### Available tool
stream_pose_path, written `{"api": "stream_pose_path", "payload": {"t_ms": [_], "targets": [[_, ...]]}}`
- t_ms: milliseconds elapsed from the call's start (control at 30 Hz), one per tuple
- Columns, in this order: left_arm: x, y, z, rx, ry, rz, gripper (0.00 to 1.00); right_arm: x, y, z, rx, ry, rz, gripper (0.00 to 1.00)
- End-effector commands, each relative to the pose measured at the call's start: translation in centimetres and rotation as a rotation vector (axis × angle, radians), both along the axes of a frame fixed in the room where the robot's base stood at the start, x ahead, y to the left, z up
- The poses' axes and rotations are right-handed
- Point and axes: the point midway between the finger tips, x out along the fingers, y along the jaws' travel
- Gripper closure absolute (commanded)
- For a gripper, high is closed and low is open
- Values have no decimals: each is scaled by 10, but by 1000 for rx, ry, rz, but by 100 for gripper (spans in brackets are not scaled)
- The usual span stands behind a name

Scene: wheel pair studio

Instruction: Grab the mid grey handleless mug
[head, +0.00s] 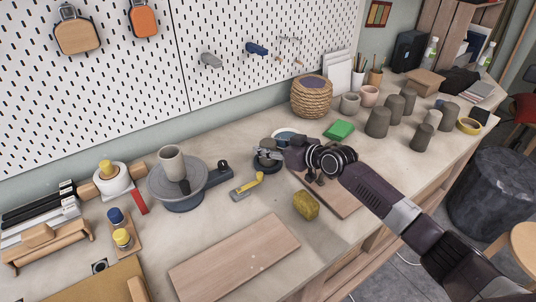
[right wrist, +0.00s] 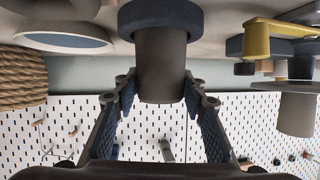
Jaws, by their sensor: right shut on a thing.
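A grey handleless mug (right wrist: 160,62) stands on a small dark blue round stand (right wrist: 160,14); the right wrist view shows them upside down. My right gripper (right wrist: 160,92) is shut on the mug, with one finger on each side of its wall. In the head view my right gripper (head: 270,154) reaches in from the right across the bench and hides most of the mug. My left gripper is in neither view.
A lighter taupe cup (head: 172,162) stands on a larger grey wheel (head: 180,199) to the left. A yellow-handled tool (head: 247,187), yellow sponge (head: 306,206) and green block (head: 339,130) lie nearby. Several grey cups (head: 378,122) stand at the right. A wooden board (head: 235,262) lies in front.

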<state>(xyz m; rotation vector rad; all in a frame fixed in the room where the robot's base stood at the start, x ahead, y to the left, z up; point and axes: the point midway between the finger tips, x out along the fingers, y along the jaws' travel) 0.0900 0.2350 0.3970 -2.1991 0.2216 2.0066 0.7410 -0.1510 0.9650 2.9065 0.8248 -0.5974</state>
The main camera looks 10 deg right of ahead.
Motion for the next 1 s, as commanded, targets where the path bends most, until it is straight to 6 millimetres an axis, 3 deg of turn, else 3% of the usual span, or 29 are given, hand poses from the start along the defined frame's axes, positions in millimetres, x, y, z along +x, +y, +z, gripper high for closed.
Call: {"api": "stream_pose_path", "payload": {"t_ms": [133,567,767,1000], "targets": [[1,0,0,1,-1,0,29,0,0,0,0,0,0,94],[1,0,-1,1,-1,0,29,1,0,14,3,-5,1,94],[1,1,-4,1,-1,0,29,1,1,46,1,-10,2,94],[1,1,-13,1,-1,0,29,1,0,108,1,-11,1,94]]}}
